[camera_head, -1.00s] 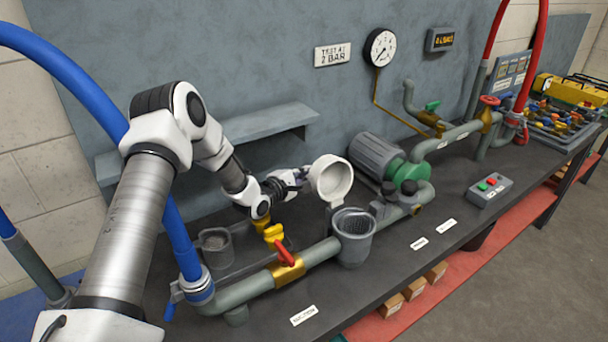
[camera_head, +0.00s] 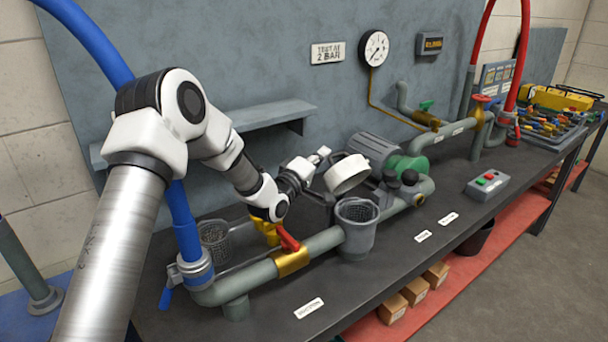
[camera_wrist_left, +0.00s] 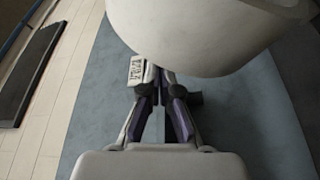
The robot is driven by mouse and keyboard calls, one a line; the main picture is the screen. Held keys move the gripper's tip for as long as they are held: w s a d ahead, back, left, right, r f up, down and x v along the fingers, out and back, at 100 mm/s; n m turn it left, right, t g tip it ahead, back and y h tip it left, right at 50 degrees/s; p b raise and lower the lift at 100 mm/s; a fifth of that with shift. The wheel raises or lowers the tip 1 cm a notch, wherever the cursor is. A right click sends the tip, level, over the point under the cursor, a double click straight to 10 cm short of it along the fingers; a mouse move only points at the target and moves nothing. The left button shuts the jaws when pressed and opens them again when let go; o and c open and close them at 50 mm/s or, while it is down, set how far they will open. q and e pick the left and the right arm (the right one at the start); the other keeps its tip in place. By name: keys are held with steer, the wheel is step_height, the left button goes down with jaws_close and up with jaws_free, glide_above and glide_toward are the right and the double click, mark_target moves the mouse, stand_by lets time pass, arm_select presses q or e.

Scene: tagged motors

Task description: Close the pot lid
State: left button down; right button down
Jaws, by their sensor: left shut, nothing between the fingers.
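The pot (camera_head: 356,238) is a grey cup joined to the pipe on the bench, and its dark mouth is uncovered. Its round white lid (camera_head: 347,176) is raised and tilted above and behind the mouth, apart from the rim. My left gripper (camera_head: 322,155) is shut and empty, beside and behind the lid on its left. In the left wrist view the lid (camera_wrist_left: 200,35) fills the top, close to the shut fingertips (camera_wrist_left: 156,75). Whether they touch the lid cannot be told. My right gripper is not in view.
A red-handled valve (camera_head: 289,240) sits on the pipe left of the pot. A mesh basket (camera_head: 214,238) stands behind the pipe. A green and grey motor (camera_head: 385,156) is behind right of the lid. A shelf (camera_head: 265,118) juts from the wall.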

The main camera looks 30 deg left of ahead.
mark_target(342, 170)
arm_select(q)
steer(key=d+m+b, duration=0.1)
steer(key=s+d+m+h+b, duration=0.1)
steer(key=d+m+b, duration=0.1)
steer(key=d+m+t+b, duration=0.1)
steer(key=m, duration=0.1)
steer(key=shift+s+d+f+h, duration=0.15)
steer(key=shift+s+f+h, duration=0.05)
steer(key=shift+s+h, duration=0.15)
steer(key=shift+s+d+f+b, duration=0.1)
steer(key=shift+s+d+b, duration=0.2)
steer(key=shift+d+b, duration=0.35)
steer(key=shift+s+d+f+b, duration=0.1)
steer(key=shift+s+d+b, duration=0.15)
steer(key=shift+d+b, duration=0.35)
steer(key=shift+d, duration=0.1)
steer(key=shift+r, duration=0.15)
